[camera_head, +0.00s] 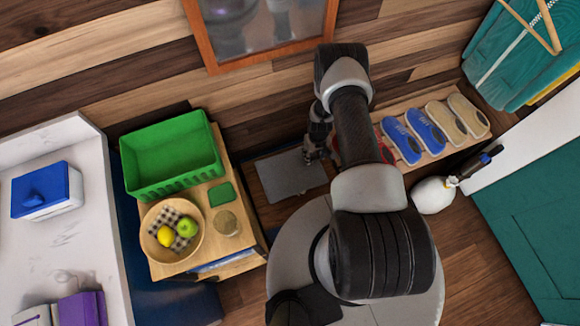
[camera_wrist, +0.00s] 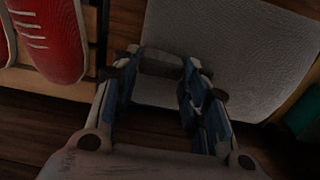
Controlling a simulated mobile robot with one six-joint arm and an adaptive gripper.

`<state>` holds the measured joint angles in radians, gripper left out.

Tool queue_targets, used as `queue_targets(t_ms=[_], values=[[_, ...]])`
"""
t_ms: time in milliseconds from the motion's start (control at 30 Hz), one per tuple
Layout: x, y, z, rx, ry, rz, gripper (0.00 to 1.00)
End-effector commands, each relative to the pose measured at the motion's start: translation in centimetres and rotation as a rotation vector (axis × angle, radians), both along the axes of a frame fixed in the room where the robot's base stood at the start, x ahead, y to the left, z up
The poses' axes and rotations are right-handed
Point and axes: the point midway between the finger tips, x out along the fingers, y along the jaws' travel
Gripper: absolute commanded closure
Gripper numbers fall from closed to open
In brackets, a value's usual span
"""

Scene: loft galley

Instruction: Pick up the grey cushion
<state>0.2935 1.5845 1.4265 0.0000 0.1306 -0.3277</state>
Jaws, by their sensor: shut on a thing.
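The grey cushion (camera_head: 290,174) is a flat, light grey square low by the floor, between the wooden cabinet and the shoe rack in the head view. It fills the upper right of the wrist view (camera_wrist: 245,50), its fabric weave showing. My gripper (camera_head: 311,154) is at the cushion's right edge in the head view. In the wrist view my gripper (camera_wrist: 165,75) has its fingers at the cushion's near edge and is shut on it. My arm hides part of the area to the right, and the exact grip between the fingertips is dark.
A shoe rack (camera_head: 437,151) with several shoes is right of the cushion; a red shoe (camera_wrist: 50,35) is close by my gripper. The wooden cabinet (camera_head: 220,258) at left bears a green crate (camera_head: 165,192) and a fruit bowl (camera_head: 155,250).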

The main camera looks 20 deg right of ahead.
Motion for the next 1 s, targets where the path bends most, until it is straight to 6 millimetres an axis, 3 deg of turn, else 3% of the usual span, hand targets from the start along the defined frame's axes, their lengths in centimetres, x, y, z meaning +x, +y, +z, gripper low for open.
queue_targets(t_ms=[267, 667, 867, 1000], values=[[0.0, 0.0, 0.0, 0.0, 0.0, 0.0, 1.0], [0.0, 0.0, 0.5, 0.0, 0.0, 0.0, 1.0], [0.1, 0.0, 2.9, -0.001, -0.002, 0.0, 1.0], [0.2, -0.1, 6.2, -0.001, -0.003, 0.0, 1.0]])
